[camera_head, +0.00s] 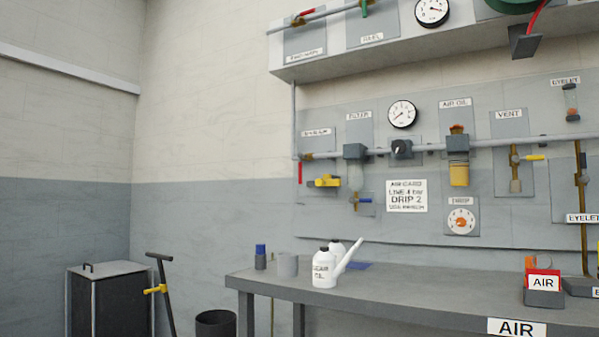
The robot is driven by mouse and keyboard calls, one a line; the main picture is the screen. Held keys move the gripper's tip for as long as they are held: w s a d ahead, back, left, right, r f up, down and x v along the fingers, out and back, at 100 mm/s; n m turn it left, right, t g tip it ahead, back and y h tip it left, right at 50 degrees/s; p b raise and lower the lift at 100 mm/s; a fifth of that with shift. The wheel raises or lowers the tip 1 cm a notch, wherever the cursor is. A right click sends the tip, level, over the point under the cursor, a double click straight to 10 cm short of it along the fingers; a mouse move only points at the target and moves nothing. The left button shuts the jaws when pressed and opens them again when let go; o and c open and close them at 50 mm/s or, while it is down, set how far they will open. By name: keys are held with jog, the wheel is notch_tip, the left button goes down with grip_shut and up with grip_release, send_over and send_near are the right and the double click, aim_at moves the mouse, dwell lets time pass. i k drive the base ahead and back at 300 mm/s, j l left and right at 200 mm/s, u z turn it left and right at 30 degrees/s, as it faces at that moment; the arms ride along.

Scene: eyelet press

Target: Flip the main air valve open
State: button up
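A panel with a small, blurred label (316,132) is at the left end of the wall board's grey air pipe. A red lever (300,172) hangs straight down at the pipe's left end, across the line of the pipe. A yellow fitting (325,181) sits beside it to the right, below the pipe. I cannot read the label well enough to tell which of these is the main air valve. My gripper is not in view.
Along the pipe are a filter (355,165), a gauge (402,114), an oiler (458,170) and a vent valve with yellow handle (535,157). A shelf (400,57) overhangs above.

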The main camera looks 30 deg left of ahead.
aim_at(301, 155)
jog(key=i+j, duration=0.15)
jog(key=j, duration=0.45)
jog(key=i+j, duration=0.1)
jog(key=j, duration=0.45)
jog(key=i+j, duration=0.15)
jog(key=j, duration=0.45)
jog(key=i+j, duration=0.1)
jog(key=j, duration=0.45)
jog(key=i+j, duration=0.15)
jog(key=j, duration=0.45)
jog(key=i+j, duration=0.1)
jog(key=j, duration=0.45)
jog(key=i+j, duration=0.15)
jog(key=j, duration=0.45)
jog(key=i+j+u, duration=0.1)
jog(key=j, duration=0.45)
jog(key=i+j, duration=0.2)
jog(key=j, duration=0.15)
jog(key=i+j, duration=0.15)
jog(key=j, duration=0.2)
jog(key=i+j, duration=0.2)
jog(key=j, duration=0.15)
jog(key=i+j, duration=0.15)
jog(key=j, duration=0.2)
